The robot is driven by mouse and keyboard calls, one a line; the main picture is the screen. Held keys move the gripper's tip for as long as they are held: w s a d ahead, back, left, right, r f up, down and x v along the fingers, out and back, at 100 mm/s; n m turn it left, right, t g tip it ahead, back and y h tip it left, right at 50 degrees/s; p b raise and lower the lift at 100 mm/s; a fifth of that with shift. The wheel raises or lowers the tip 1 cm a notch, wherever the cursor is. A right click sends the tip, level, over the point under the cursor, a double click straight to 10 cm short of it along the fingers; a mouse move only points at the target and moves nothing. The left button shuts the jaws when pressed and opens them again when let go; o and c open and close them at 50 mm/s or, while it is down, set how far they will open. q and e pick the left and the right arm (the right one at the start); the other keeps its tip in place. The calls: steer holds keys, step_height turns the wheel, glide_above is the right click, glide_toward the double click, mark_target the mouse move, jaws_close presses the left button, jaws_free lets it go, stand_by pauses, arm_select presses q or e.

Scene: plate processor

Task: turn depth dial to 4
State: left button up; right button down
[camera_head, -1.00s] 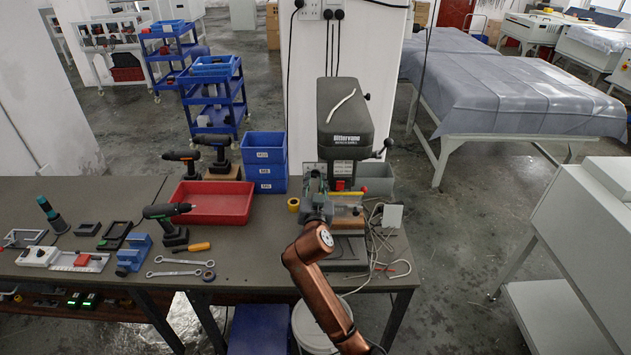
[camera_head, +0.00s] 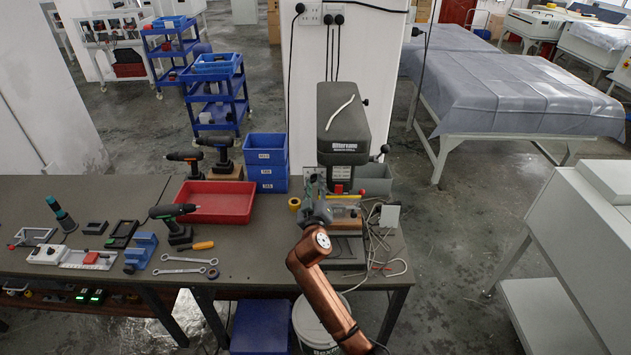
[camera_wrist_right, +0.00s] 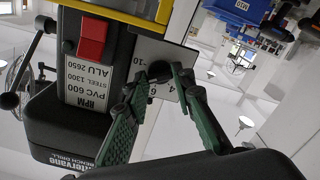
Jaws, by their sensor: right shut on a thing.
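The bench drill (camera_head: 346,115) stands at the right end of the workbench, with a dark grey head. In the right wrist view, turned upside down, its black depth dial (camera_wrist_right: 158,70) sits on a white plate (camera_wrist_right: 150,52) marked with numbers, of which 10, 6 and 4 can be read. My right gripper (camera_wrist_right: 160,78) has its green fingers on either side of the dial and is shut on it. The fingers cover part of the scale, and I cannot read the dial's setting. In the head view the right gripper (camera_head: 317,208) is at the drill's front left. My left gripper is out of view.
A red switch (camera_wrist_right: 92,40) and a speed label (camera_wrist_right: 88,88) are near the dial.

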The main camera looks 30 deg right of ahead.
steer(key=n+p, duration=0.3)
steer(key=n, duration=0.2)
steer(key=shift+r+n, duration=0.1)
steer(key=shift+n, duration=0.2)
steer(key=n+p, duration=0.4)
steer(key=n, duration=0.1)
steer(key=n+p, duration=0.4)
steer(key=n, duration=0.2)
steer(key=shift+n, duration=0.3)
steer(key=shift+n+p, duration=1.4)
steer(key=shift+n, duration=0.6)
steer(key=shift+f, duration=0.2)
steer(key=c, duration=1.9)
jaws_free()
steer(key=shift+c, duration=0.2)
